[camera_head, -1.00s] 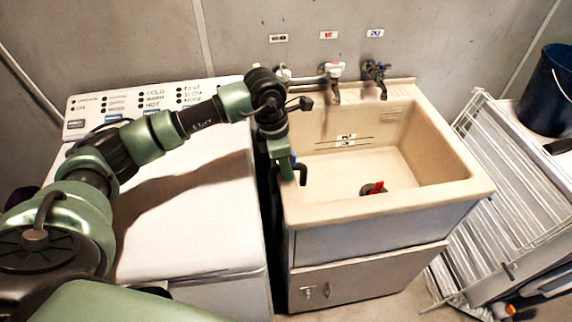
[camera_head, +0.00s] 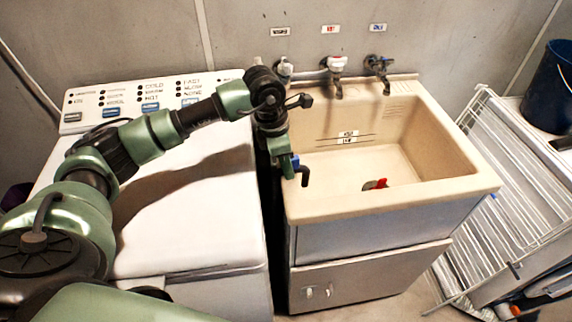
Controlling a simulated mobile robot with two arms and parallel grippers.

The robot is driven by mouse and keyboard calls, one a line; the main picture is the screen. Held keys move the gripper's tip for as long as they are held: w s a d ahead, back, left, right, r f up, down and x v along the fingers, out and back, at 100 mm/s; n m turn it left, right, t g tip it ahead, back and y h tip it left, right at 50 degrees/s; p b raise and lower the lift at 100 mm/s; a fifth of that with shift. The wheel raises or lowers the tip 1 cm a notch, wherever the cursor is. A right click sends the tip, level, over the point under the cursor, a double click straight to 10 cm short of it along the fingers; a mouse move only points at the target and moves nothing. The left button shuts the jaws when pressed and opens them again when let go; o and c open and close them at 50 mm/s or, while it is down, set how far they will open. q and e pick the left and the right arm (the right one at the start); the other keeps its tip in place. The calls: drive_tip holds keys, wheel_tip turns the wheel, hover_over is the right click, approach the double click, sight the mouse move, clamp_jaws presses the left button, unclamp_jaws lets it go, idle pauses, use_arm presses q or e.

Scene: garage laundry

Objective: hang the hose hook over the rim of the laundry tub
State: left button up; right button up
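The beige laundry tub (camera_head: 395,202) stands right of the white washing machine. My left arm reaches across the washer, and my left gripper (camera_head: 288,168) points down at the tub's left rim. A short dark bent piece, apparently the hose hook (camera_head: 304,174), sticks out of the gripper's end towards the basin. The gripper looks shut on it, though the fingers are hardly distinguishable. The hook's end bends downward on the basin side of the rim; I cannot tell whether it touches the rim. My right gripper is not in view.
The washing machine (camera_head: 190,225) fills the left, with a narrow dark gap before the tub. Taps (camera_head: 337,72) stand behind the tub. A red-handled item (camera_head: 375,184) lies in the basin. A white wire rack (camera_head: 510,185) and dark bucket (camera_head: 550,90) are at right.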

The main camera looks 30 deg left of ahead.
use_arm(q)
drive_tip(key=shift+s+d+f+g, duration=0.2)
drive_tip(key=shift+s+f, duration=0.1)
drive_tip(key=shift+f, duration=0.15)
drive_tip(key=shift+s+d+f+g, duration=0.15)
drive_tip(key=shift+s+f, duration=0.15)
drive_tip(key=shift+f, duration=0.15)
drive_tip(key=shift+r, duration=0.3)
drive_tip(key=r, duration=0.2)
drive_tip(key=a+r+b, duration=0.1)
drive_tip(key=r, duration=0.5)
drive_tip(key=shift+a+b, duration=0.3)
drive_tip(key=shift+b, duration=0.1)
drive_tip(key=shift+r, duration=0.35)
